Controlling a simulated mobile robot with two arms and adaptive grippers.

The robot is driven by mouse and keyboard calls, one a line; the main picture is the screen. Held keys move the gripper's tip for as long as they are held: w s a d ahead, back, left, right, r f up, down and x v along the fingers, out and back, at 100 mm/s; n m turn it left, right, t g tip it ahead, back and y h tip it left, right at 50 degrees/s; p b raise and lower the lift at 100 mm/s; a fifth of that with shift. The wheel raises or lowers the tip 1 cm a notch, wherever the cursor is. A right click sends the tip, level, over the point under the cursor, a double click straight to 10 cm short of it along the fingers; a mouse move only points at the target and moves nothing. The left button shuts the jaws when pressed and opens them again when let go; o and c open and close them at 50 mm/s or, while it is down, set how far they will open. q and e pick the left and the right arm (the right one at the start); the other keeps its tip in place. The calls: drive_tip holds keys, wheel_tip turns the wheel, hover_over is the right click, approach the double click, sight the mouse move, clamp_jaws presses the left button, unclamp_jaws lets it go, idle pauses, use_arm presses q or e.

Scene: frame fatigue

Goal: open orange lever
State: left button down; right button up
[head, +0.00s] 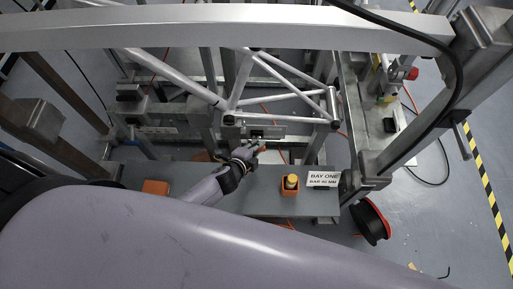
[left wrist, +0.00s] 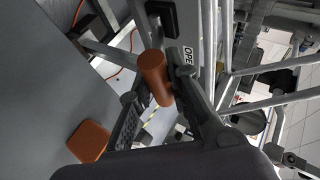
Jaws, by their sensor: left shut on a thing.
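The orange lever shows in the left wrist view as an orange-brown cylindrical handle (left wrist: 153,72) between the two dark fingers of my left gripper (left wrist: 160,88). The gripper is shut on it. In the head view my left gripper (head: 250,153) is at the back edge of the grey bench, just below the silver tube frame. Only a small bit of the lever shows there, and the fingers hide most of it. A plate with partly hidden letters, "OPE" (left wrist: 188,57), is close beside the lever. My right gripper is in neither view.
The grey bench (head: 235,200) bears an orange block (head: 156,187), an orange box with a yellow button (head: 290,184) and a "BAY ONE" sign (head: 323,178). A cable reel (head: 371,220) stands at right.

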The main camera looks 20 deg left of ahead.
use_arm(q)
drive_tip(key=c, duration=1.5)
unclamp_jaws()
drive_tip(key=shift+w+r, duration=0.1)
drive_tip(key=shift+w, duration=0.05)
drive_tip(key=v, duration=1.2)
